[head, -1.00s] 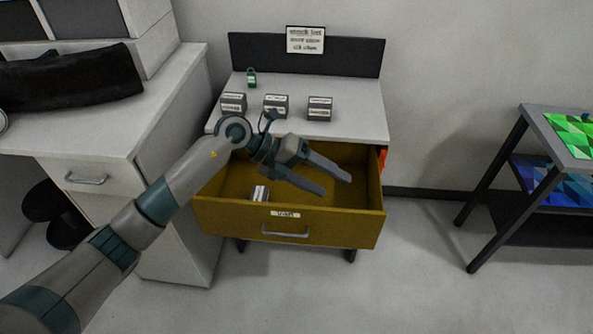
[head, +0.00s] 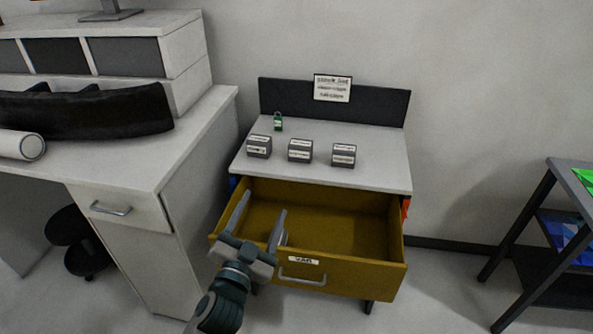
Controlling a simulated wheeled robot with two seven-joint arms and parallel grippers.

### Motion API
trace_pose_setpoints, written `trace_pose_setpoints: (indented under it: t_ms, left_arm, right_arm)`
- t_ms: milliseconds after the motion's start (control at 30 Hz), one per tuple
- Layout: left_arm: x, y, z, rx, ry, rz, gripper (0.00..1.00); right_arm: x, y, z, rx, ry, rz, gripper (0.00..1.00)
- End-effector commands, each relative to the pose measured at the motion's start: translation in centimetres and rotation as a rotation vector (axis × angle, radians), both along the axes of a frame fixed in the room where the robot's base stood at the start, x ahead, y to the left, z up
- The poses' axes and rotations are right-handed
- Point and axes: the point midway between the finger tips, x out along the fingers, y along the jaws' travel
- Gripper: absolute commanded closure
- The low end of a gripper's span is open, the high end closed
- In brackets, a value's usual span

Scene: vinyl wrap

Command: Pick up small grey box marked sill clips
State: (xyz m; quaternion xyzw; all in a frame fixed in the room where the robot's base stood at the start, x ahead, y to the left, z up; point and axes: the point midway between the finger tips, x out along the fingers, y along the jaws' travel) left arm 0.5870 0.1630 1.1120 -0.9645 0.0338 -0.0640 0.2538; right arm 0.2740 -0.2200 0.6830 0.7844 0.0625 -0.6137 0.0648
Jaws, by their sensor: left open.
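Three small grey boxes with white labels stand in a row on the white cabinet top: a left box (head: 259,147), a middle box (head: 300,151) and a right box (head: 343,156). Their labels are too blurred to read, so I cannot tell which is marked sill clips. My left gripper (head: 263,204) is open and empty, over the left front part of the open yellow drawer (head: 345,272), below and in front of the boxes. A small grey-white piece beside its right finger may be a box in the drawer, mostly hidden. My right gripper is not in view.
A small green item (head: 278,122) stands behind the boxes. A sign (head: 332,89) is on the dark back panel. The drawer's right part is empty. A white desk (head: 120,165) is at the left, a dark rack (head: 530,235) at the right.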

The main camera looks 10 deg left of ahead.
Motion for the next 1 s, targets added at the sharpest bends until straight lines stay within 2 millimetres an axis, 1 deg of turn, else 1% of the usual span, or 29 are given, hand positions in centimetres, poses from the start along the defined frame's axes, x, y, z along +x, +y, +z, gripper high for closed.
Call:
trace_pose_setpoints:
  t_ms: [33, 67, 100, 167, 200, 267, 300, 367, 400, 467, 533, 633, 733, 800, 833, 967, 1000]
  left_arm:
    - [-1.4, 1.6, -2.7, -0.042, 0.103, 0.052, 0.36]
    - [-2.3, 2.5, -4.3, -0.063, 0.169, 0.082, 0.36]
    - [-3.5, 3.6, -6.5, -0.092, 0.255, 0.119, 0.36]
    - [-5.7, 4.8, -9.6, -0.126, 0.38, 0.164, 0.36]
    - [-7.2, 5.4, -11.5, -0.144, 0.458, 0.189, 0.36]
    - [-9.4, 6.1, -14.1, -0.168, 0.565, 0.216, 0.36]
    - [-10.9, 6.4, -15.6, -0.18, 0.629, 0.231, 0.36]
    - [-13.0, 6.7, -17.7, -0.194, 0.719, 0.248, 0.36]
    - [-14.4, 6.8, -19.1, -0.203, 0.778, 0.256, 0.36]
    - [-16.6, 6.9, -21.0, -0.214, 0.863, 0.266, 0.36]
    - [-19.2, 6.8, -23.4, -0.227, 0.962, 0.273, 0.36]
    - [-22.6, 6.6, -26.9, -0.24, 1.089, 0.274, 0.36]
    - [-25.5, 6.2, -30.7, -0.25, 1.198, 0.271, 0.36]
    - [-26.9, 5.9, -33.6, -0.257, 1.256, 0.265, 0.36]
    - [-27.4, 5.7, -34.7, -0.26, 1.275, 0.262, 0.36]
    - [-28.4, 5.3, -39.7, -0.269, 1.324, 0.254, 0.36]
    - [-28.5, 5.2, -41.3, -0.271, 1.332, 0.25, 0.36]
  right_arm:
    - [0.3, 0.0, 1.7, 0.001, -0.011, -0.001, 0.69]
    - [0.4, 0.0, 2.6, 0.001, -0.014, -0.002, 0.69]
    - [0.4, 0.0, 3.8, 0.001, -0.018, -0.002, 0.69]
    - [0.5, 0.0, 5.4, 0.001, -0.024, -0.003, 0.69]
    - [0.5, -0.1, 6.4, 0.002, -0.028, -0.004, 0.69]
    - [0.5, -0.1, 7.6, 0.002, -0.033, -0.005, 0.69]
    - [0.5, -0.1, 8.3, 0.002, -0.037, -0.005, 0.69]
    - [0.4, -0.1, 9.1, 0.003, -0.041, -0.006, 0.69]
    - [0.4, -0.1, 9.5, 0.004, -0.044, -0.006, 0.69]
    - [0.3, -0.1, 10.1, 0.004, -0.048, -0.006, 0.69]
    - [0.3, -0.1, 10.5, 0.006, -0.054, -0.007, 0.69]
    - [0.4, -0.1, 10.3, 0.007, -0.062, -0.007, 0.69]
    - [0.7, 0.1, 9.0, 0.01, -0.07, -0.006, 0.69]
    - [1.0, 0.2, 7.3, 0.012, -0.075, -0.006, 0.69]
    - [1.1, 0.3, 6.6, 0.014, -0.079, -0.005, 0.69]
    - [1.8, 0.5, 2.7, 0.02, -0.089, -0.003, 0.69]
    - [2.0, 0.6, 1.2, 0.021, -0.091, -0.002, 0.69]
